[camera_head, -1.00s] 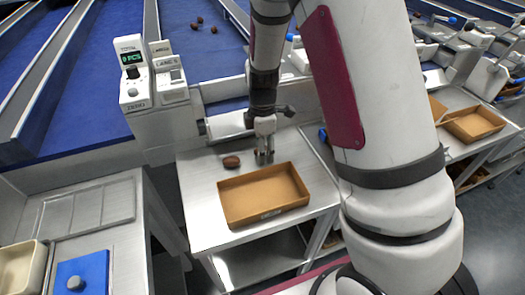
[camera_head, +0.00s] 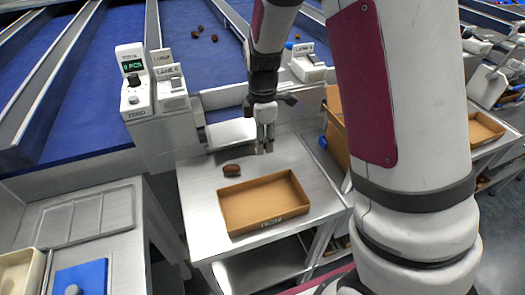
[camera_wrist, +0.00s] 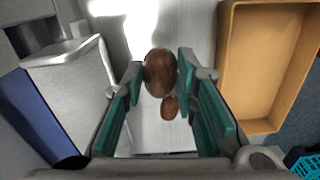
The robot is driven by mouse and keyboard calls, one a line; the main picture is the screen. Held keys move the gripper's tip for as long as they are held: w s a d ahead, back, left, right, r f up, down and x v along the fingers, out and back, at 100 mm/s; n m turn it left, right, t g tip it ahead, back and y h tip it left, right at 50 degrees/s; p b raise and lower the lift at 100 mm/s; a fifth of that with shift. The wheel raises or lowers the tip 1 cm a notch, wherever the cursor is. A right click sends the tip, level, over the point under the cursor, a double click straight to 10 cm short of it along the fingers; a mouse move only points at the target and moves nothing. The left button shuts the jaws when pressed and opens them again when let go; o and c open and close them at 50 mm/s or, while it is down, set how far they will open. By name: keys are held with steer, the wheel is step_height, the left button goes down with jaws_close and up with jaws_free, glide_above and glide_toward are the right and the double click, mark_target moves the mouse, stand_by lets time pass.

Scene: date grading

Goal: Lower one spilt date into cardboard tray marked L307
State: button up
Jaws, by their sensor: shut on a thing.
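My gripper (camera_head: 264,150) is above the steel table, behind the cardboard tray. In the wrist view, my gripper (camera_wrist: 160,82) is shut on a brown date (camera_wrist: 160,72) between its fingertips. The held date is hard to make out in the head view. A second date (camera_head: 232,170) lies on the table, left of the gripper and behind the tray; it also shows smaller in the wrist view (camera_wrist: 169,106). The open cardboard tray (camera_head: 226,214) looks empty. Its front wall carries a small label too blurred to read. It lies to the right in the wrist view (camera_wrist: 230,75).
The steel table (camera_head: 200,205) has bare room left of the tray. Scale boxes (camera_head: 132,98) stand behind it at left. Several dates lie on the blue belt (camera_head: 205,58) farther back. Another cardboard tray (camera_head: 336,142) stands right of the table, partly behind my arm.

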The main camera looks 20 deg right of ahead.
steer(key=r, duration=0.4)
steer(key=shift+s+a+r+p, duration=0.1)
steer(key=shift+s+r+p, duration=0.1)
steer(key=shift+s+p, duration=0.15)
steer(key=s+a+r+p, duration=0.2)
steer(key=s+r+p, duration=0.15)
steer(key=s, duration=0.25)
steer(key=p, duration=0.3)
glide_above(270, 207)
steer(key=s+a, duration=0.1)
steer(key=s, duration=0.2)
step_height(270, 207, down, 5)
steer(key=shift+s+a+f, duration=0.2)
steer(key=shift+s+a, duration=0.05)
steer(key=shift+s, duration=0.15)
steer(key=shift+f, duration=0.1)
steer(key=shift+f+b, duration=0.7)
steer(key=shift+f, duration=0.8)
steer(key=shift+f+b, duration=0.5)
steer(key=shift+f, duration=0.25)
